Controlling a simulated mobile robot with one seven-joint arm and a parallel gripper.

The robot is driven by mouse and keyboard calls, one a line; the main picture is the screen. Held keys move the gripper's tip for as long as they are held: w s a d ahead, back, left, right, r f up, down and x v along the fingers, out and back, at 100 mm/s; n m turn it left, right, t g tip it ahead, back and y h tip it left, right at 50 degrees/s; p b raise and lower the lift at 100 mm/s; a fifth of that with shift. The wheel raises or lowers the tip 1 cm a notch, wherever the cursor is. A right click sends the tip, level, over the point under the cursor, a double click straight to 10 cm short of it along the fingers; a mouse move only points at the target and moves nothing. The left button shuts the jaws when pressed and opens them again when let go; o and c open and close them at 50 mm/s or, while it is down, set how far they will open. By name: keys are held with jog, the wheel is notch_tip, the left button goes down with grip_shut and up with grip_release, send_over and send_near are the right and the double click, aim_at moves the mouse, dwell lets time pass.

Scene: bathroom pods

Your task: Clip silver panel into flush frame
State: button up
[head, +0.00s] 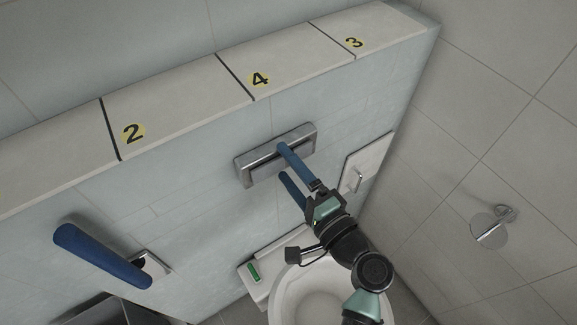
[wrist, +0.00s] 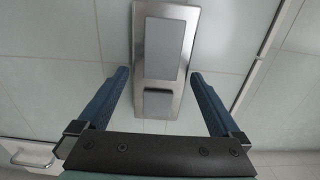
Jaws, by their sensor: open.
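In the wrist view the frame (wrist: 138,60) shows upright between my fingers. A smooth silver-grey panel (wrist: 167,47) lies within its upper part, and a smaller grey piece (wrist: 157,103) lies below. I cannot tell whether the panel is fully seated. My gripper (head: 284,161) is open, its two blue fingers pointing at the frame. In the wrist view my gripper (wrist: 160,75) has nothing between its fingers; the fingers partly hide the frame in the head view.
A ledge (head: 180,92) with numbered yellow marks runs above. A white hatch with a handle (head: 368,163) is right of the frame. A toilet (head: 285,297) stands below. A blue cylinder (head: 100,256) sticks out at left, and a round metal fitting (head: 490,230) is on the right wall.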

jog(key=v, duration=1.2)
jog(key=shift+s+d+b, duration=0.2)
jog(key=shift+s+b, duration=0.1)
jog(key=shift+b, duration=0.05)
